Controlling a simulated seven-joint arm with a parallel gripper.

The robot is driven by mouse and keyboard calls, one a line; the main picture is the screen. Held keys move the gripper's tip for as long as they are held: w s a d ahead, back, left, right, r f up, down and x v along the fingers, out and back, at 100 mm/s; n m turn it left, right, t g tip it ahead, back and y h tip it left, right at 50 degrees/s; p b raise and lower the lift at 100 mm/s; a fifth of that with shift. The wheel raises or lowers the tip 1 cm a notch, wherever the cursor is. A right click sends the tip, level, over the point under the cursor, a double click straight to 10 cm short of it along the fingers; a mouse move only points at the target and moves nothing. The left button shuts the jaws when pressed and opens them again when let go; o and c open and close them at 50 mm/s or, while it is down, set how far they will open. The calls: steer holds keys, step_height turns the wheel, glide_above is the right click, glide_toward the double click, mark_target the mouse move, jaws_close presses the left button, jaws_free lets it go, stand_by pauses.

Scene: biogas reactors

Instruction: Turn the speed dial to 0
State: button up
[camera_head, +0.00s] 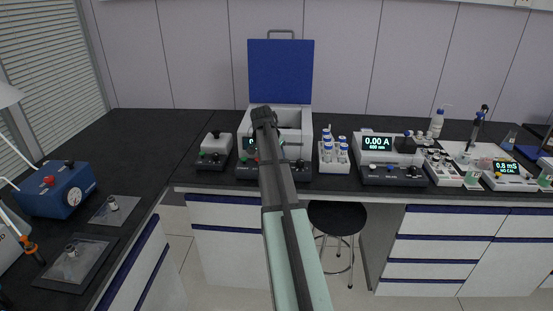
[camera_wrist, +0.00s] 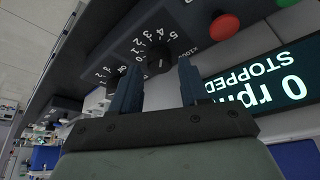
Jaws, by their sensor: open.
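A centrifuge with its blue lid (camera_head: 281,70) raised stands at the back middle of the bench. In the wrist view its dark panel carries a black speed dial (camera_wrist: 158,62) beside a scale of white numbers from 0 to 5 and a "x1000" mark. The dial's exact pointer position is hard to read. My gripper (camera_wrist: 160,68) is open, one finger on each side of the dial; I cannot tell whether they touch it. In the head view my arm hides much of the panel. The display (camera_wrist: 262,88) reads "0 rpm STOPPED", upside down.
A red button (camera_wrist: 222,27) sits near the dial, and a second numbered scale (camera_wrist: 103,75) lies on its other side. A vial rack (camera_head: 334,155) and a device reading 0.00 A (camera_head: 377,144) stand right of the centrifuge. A small white device (camera_head: 216,144) stands to its left.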

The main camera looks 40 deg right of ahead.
steer(key=shift+x, duration=0.95)
steer(key=shift+c, duration=0.2)
steer(key=c, duration=0.7)
